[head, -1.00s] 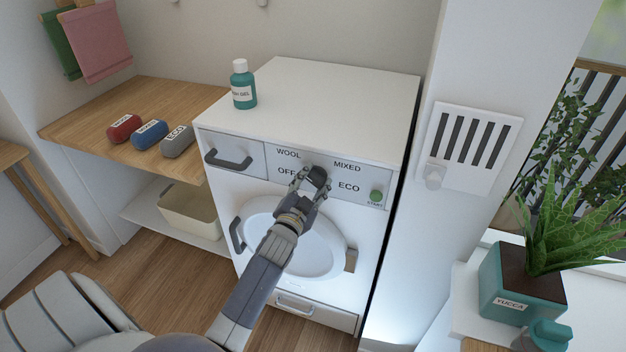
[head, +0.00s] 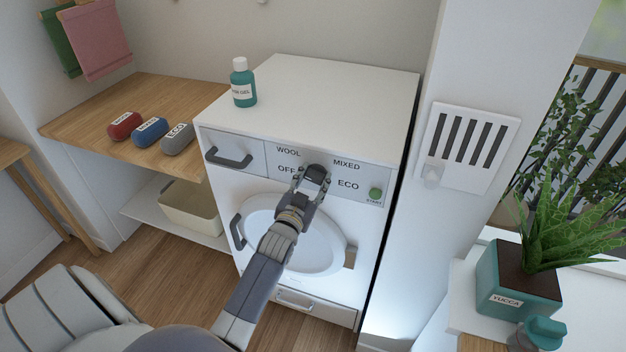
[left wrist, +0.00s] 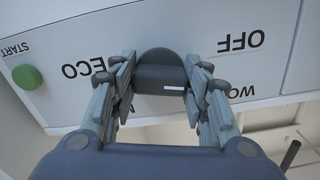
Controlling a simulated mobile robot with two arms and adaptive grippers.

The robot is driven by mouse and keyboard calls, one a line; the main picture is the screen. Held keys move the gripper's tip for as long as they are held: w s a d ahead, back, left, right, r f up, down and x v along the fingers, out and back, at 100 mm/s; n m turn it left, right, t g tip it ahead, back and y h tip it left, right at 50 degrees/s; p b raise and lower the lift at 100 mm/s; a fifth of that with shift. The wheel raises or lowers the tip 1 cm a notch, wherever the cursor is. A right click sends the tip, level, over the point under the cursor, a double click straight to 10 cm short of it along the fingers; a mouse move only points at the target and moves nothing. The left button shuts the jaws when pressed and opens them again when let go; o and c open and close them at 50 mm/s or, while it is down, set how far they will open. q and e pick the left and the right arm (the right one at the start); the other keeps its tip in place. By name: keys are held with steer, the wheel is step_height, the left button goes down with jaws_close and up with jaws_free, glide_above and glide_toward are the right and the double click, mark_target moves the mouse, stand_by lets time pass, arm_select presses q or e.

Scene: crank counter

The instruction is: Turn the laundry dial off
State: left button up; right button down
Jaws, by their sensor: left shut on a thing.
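The dark grey dial (left wrist: 158,70) sits on the washing machine's front panel (head: 283,158), among the labels OFF, WOOL, MIXED and ECO. My left gripper (head: 314,174) is at the dial, and its fingers hide much of it in the head view. In the left wrist view the left gripper (left wrist: 160,82) has one finger on each side of the dial and is shut on it. That view is upside down. A white mark on the dial lies toward the OFF and WOOL side; I cannot tell exactly which label it points at. My right gripper is not in view.
A green START button (head: 376,193) is right of the dial. A drawer handle (head: 228,158) is left of it, and the round door (head: 325,250) is below. A teal bottle (head: 243,85) stands on top of the machine. A yucca pot (head: 515,285) is at the right.

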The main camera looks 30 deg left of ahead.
arm_select(q)
steer(key=o, duration=1.1)
steer(key=shift+c, duration=0.2)
steer(key=shift+s, duration=0.1)
steer(key=v, duration=1.1)
steer(key=shift+s, duration=0.4)
steer(key=shift+f, duration=0.15)
